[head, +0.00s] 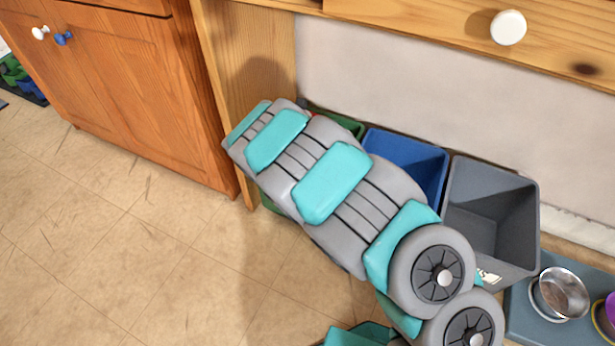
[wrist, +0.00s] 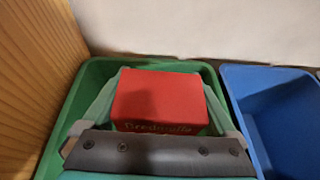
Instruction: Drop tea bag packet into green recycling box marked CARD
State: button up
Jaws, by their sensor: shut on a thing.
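The red tea bag packet (wrist: 160,97) is between the two fingers of my gripper (wrist: 161,100) in the wrist view. Part of its lettering shows at the near edge. The gripper is shut on it. The packet is above or inside the green box (wrist: 92,82), whose walls show on both sides and behind; I cannot tell how deep it is. In the head view my arm hides most of the green box (head: 341,123) and nearly all of the packet. The CARD marking is not visible.
A blue box (head: 408,150) stands right of the green one, then a grey box (head: 490,215). A wooden panel (head: 245,60) is close on the left. A drawer with a white knob (head: 508,27) overhangs above. A metal bowl (head: 560,292) sits on a mat at the right.

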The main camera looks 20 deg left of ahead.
notch_tip(320, 180, down, 2)
jog(key=shift+f+b, duration=0.15)
jog(key=shift+b, duration=0.45)
jog(key=o, duration=1)
jog(key=shift+c, duration=0.2)
jog(key=shift+s, duration=0.1)
jog(key=p+v, duration=0.1)
jog(key=v, duration=0.6)
jog(key=shift+s+r, duration=0.2)
jog(key=shift+s, duration=0.1)
